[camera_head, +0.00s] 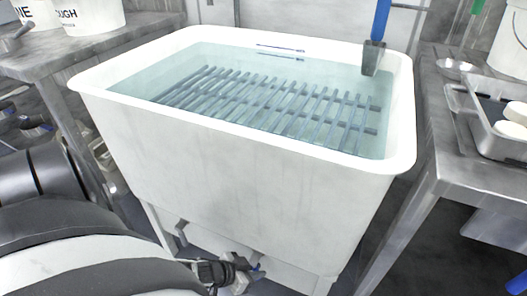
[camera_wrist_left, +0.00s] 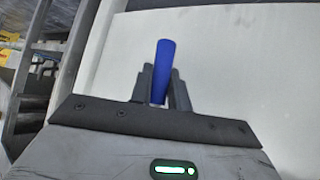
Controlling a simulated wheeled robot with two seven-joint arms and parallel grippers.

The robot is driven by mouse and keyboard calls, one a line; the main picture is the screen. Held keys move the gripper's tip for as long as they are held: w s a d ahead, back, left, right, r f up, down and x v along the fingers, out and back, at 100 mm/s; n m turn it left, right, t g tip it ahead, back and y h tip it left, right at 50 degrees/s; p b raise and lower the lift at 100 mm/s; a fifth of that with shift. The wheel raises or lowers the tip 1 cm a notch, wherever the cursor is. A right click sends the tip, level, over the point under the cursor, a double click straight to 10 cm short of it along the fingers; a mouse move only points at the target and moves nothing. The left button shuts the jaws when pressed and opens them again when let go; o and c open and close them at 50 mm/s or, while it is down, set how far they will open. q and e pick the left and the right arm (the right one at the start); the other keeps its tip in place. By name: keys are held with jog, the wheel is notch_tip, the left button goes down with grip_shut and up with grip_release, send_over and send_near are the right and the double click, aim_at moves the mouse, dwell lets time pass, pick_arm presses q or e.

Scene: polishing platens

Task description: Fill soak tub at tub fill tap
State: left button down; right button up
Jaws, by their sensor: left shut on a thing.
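The white soak tub (camera_head: 250,150) stands in the middle of the head view. Clear bluish water (camera_head: 150,75) covers a slatted grey rack (camera_head: 290,105) inside it, with its surface a little below the rim. Short blue level lines (camera_head: 281,50) show on the back wall. A blue tap (camera_head: 380,20) with a grey spout hangs over the back right corner; no stream is visible. My left gripper (camera_head: 236,270) is low at the tub's front, by a valve. In the left wrist view, its fingers are shut on a blue handle (camera_wrist_left: 164,65).
A grey table (camera_head: 40,55) with white buckets (camera_head: 88,15) stands at left. A metal bench (camera_head: 470,185) at right holds a grey tray (camera_head: 490,125) with white round pieces. Tub legs (camera_head: 160,230) stand close to my left arm.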

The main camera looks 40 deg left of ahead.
pick_arm(q)
jog(key=shift+s+a+y+p, duration=0.15)
jog(key=shift+a+y+p, duration=0.1)
jog(key=shift+y+p, duration=0.1)
jog(key=shift+a+m+g, duration=0.1)
jog(key=shift+m+g, duration=0.2)
pick_arm(e)
jog(key=shift+s+d+r, duration=0.2)
jog(key=shift+r, duration=0.1)
pick_arm(q)
jog(key=c, duration=1.3)
grip_release()
